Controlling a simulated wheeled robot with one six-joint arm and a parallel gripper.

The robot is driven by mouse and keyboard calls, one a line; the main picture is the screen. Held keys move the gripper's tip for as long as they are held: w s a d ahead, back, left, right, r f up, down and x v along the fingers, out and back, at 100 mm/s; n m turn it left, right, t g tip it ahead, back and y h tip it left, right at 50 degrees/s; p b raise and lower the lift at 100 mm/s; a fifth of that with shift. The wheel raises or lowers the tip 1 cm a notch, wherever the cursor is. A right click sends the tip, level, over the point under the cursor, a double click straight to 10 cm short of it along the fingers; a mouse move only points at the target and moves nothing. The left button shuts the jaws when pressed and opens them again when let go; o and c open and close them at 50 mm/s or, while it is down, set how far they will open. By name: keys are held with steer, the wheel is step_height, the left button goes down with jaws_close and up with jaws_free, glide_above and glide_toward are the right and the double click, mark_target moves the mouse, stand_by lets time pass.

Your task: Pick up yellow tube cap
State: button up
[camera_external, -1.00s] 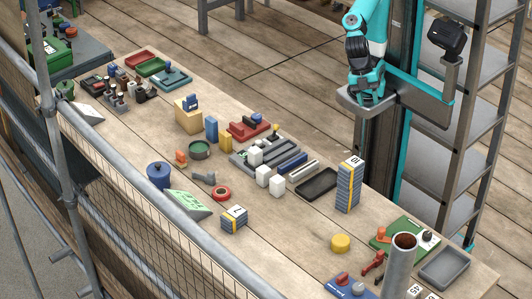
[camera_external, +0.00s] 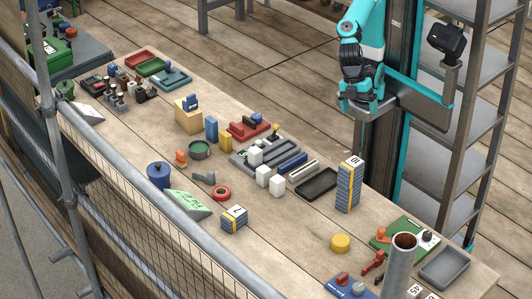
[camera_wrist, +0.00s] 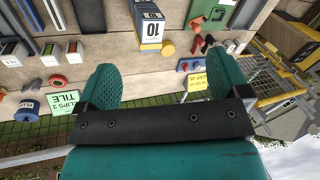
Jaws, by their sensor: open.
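The yellow tube cap (camera_external: 340,243) is a short yellow disc lying flat on the table in the external view. It stands left of the grey upright tube and in front of the tall stack marked 10. In the wrist view a small yellow round piece (camera_wrist: 168,48), which looks like the cap, shows between the two teal fingers. My gripper (camera_external: 358,106) is high above the far edge of the table, well apart from the cap. In the wrist view my gripper (camera_wrist: 162,66) has its fingers wide apart with nothing between them.
The grey tube (camera_external: 397,270) stands upright right of the cap. The tall grey stack (camera_external: 348,187) rises behind it. A green board (camera_external: 395,238) with small parts and a grey tray (camera_external: 444,268) lie at the right. Bare table lies left of the cap.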

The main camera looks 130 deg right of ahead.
steer(key=w+a+f+m+h+b, duration=0.1)
steer(key=w+a+f+m, duration=0.15)
steer(key=w, duration=0.25)
steer(key=w+a+f+m+b, duration=0.2)
steer(key=w+m, duration=0.2)
steer(key=w, duration=0.1)
steer(key=w+a+f+m+h+b, duration=0.1)
steer(key=w+a+f+m, duration=0.1)
steer(key=w+a+m, duration=0.15)
steer(key=m+h+b, duration=0.1)
steer(key=m+b, duration=0.2)
steer(key=m, duration=0.6)
glide_above(340, 239)
step_height(340, 239, down, 8)
steer(key=f, duration=0.7)
steer(key=f+p, duration=0.1)
steer(key=f, duration=0.3)
steer(key=shift+w+f, duration=0.1)
steer(key=shift+w, duration=0.2)
steer(key=shift+s+f+p, duration=0.15)
steer(key=shift+f+p, duration=0.15)
steer(key=shift+f, duration=1.15)
steer(key=shift+s+f+p, duration=0.1)
steer(key=shift+f+p, duration=0.15)
steer(key=shift+f, duration=1.2)
steer(key=c, duration=1)
